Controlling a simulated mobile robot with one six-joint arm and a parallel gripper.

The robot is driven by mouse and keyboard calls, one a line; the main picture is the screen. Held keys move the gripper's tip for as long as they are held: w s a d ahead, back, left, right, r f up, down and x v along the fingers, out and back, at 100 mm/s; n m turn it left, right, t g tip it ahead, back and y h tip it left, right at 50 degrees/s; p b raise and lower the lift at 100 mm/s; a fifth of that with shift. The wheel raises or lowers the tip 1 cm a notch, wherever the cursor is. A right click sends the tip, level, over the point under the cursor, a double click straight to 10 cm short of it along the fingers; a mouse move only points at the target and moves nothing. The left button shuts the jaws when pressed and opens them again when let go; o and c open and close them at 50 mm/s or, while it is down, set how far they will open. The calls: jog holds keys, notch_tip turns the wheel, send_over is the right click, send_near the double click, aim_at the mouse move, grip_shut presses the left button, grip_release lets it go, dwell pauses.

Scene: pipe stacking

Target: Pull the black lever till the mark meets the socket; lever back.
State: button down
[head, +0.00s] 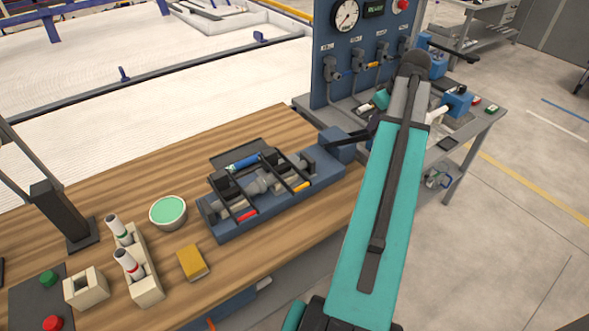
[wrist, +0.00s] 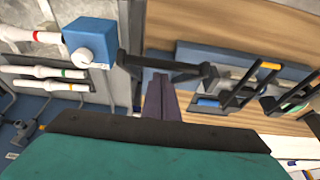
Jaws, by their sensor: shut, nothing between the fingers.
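The black lever (head: 348,136) reaches out from the blue block (head: 336,146) at the right end of the blue fixture (head: 222,229). In the wrist view the lever (wrist: 185,73) is a dark bar crossing just beyond my fingertips. My gripper (wrist: 160,79) is shut and empty, its tips close to the bar; I cannot tell whether they touch. In the head view my arm partly hides my gripper (head: 373,124). Grey pipe pieces (head: 262,184) lie in the fixture under black clamps. I cannot make out the mark or the socket there.
A green bowl (head: 168,211), a yellow block (head: 192,262) and a stand of white pipes (head: 148,287) occupy the wooden table's left part. A blue gauge panel (head: 350,60) rises behind the grey bench at right.

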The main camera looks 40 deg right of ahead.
jog(key=shift+r, duration=0.1)
jog(key=shift+p+v, duration=2.55)
jog(key=shift+v, duration=1.35)
